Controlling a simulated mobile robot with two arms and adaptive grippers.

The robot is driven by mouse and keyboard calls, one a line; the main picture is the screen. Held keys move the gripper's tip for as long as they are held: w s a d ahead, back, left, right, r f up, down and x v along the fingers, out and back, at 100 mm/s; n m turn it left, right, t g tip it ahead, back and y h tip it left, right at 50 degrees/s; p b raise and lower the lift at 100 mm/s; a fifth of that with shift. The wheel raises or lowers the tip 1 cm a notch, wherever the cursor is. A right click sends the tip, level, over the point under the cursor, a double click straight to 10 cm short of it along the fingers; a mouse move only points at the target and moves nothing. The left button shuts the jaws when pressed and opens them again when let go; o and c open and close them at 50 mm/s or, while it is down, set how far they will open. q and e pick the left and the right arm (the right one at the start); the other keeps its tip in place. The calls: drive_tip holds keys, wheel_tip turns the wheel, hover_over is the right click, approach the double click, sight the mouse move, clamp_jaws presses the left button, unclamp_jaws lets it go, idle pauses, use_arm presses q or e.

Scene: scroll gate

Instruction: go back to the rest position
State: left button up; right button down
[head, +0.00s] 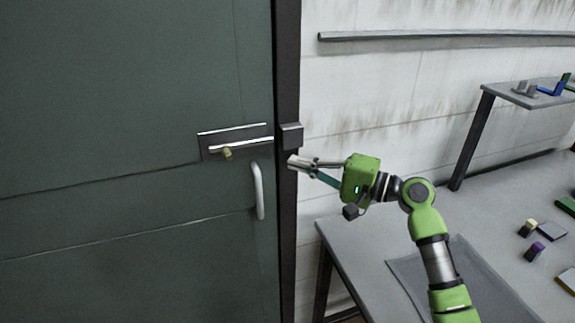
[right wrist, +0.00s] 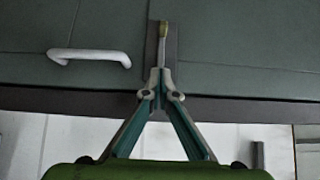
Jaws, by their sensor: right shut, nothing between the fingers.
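My right gripper (head: 291,161) is shut and empty in front of the dark door frame, right of the door (head: 120,80). A bolt with a brass knob (head: 227,153) sits on a dark plate on the door. A dark block (head: 291,136) is on the frame just above my fingertips. A white handle (head: 258,190) is on the door below the bolt. In the right wrist view the closed fingertips (right wrist: 160,76) point toward the bolt's knob (right wrist: 163,29). I cannot tell whether the bolt's end is inside the block. My left gripper is out of view.
A grey table (head: 360,250) stands at the right, under my right arm, with several small coloured blocks on its far side. A raised shelf (head: 510,95) stands behind. A rail (head: 440,36) runs along the white wall.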

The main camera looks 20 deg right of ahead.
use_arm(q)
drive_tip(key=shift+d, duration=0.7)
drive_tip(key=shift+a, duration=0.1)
